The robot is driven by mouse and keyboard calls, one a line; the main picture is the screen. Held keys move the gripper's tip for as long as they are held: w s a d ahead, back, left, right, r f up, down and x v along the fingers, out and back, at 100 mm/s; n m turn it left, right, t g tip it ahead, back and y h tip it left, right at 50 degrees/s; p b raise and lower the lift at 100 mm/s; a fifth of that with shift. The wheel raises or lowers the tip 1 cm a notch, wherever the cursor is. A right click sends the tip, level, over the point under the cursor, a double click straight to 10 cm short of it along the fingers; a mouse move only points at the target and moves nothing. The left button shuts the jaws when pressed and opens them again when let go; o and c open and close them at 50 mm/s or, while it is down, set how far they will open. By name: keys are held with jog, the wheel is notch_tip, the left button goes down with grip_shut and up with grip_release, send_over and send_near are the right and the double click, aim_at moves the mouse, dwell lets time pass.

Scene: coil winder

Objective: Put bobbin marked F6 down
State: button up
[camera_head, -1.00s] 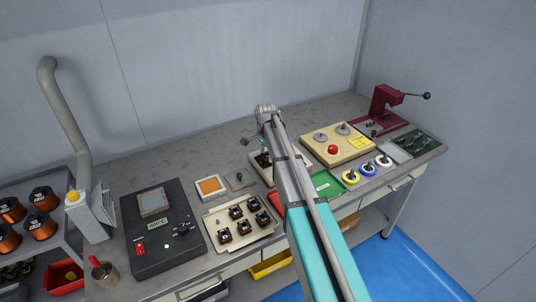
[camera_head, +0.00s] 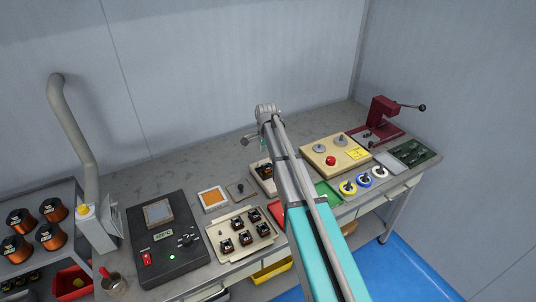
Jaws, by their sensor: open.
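My gripper (camera_head: 252,139) is open, at the end of my raised arm and partly hidden by the wrist. A dark bobbin with copper-orange winding (camera_head: 266,171) sits in a small beige tray (camera_head: 257,184), just below the gripper and apart from it. My arm covers the right part of this tray. More dark bobbins (camera_head: 247,236) stand in the beige holder (camera_head: 218,253) to the left. The marks are too small to read, so I cannot tell which bobbin is F6.
A black tester (camera_head: 165,247) stands at left, beside a grey pipe (camera_head: 75,130). A beige panel with a red button (camera_head: 318,149), small coloured spools (camera_head: 364,180) and a dark red press (camera_head: 383,110) stand at right. The back of the bench is clear.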

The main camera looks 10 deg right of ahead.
aim_at(267, 168)
jog(key=shift+r+p, duration=2.6)
jog(key=shift+r, duration=0.3)
jog(key=shift+s, duration=0.1)
jog(key=s+n, duration=1.4)
jog(key=s, duration=1.5)
jog(key=shift+d, duration=0.25)
jog(key=c, duration=0.4)
jog(key=shift+a, duration=0.1)
